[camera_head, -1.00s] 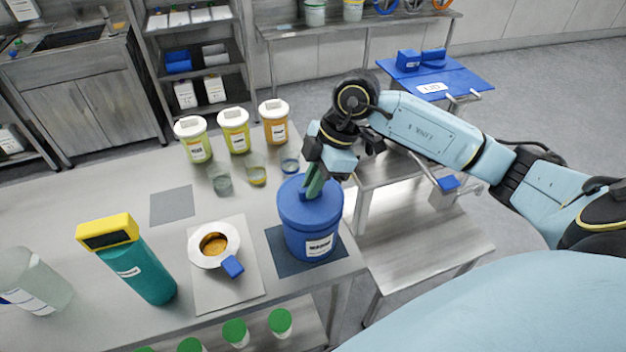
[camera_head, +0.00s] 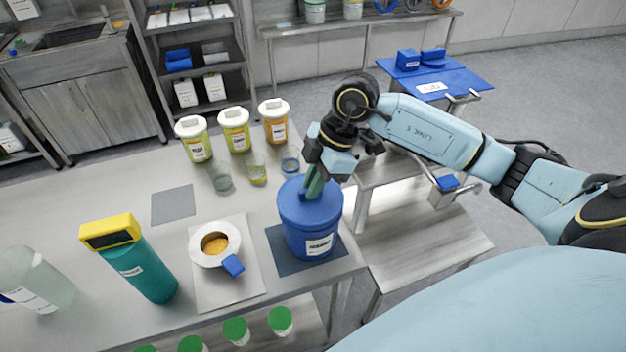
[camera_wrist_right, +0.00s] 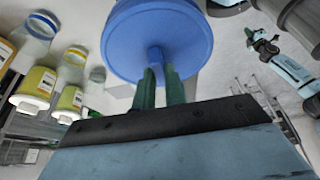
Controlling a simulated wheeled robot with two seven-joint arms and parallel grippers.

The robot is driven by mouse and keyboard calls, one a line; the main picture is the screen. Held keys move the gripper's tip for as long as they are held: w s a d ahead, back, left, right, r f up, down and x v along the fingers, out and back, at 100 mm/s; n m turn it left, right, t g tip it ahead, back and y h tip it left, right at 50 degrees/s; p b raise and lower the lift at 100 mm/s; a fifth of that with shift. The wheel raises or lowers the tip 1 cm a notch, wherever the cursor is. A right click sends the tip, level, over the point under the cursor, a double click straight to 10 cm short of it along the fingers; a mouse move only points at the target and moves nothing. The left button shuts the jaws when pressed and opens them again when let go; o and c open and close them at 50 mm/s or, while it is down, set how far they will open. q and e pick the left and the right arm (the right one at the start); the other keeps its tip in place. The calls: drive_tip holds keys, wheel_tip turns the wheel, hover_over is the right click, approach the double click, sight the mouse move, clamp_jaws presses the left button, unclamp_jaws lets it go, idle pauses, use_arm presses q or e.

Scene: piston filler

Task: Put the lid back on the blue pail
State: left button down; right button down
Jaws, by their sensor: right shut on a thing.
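The blue pail (camera_head: 311,240) stands upright on a dark mat at the right end of the table. Its blue lid (camera_head: 296,210) lies across the top of the pail, looking level, with no clear gap at the rim. The lid also shows in the right wrist view (camera_wrist_right: 135,42). My right gripper (camera_head: 313,190) is above the lid with its green fingers shut on the lid's central knob, also seen in the right wrist view (camera_wrist_right: 162,82). The knob is mostly hidden between the fingers. My left gripper (camera_wrist_right: 251,36) appears small at the upper right of the right wrist view.
A white funnel-like dish (camera_head: 207,255) with orange contents and a teal bottle (camera_head: 150,272) stand left of the pail. A blue-topped cart (camera_head: 440,75) stands back right.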

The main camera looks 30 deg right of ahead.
idle(0.3)
drive_tip(key=c, duration=1.4)
unclamp_jaws()
drive_tip(key=shift+o, duration=0.4)
drive_tip(key=o, duration=0.4)
drive_tip(key=shift+r, duration=0.1)
drive_tip(key=shift+r+p, duration=3.4)
drive_tip(key=shift+r, duration=0.05)
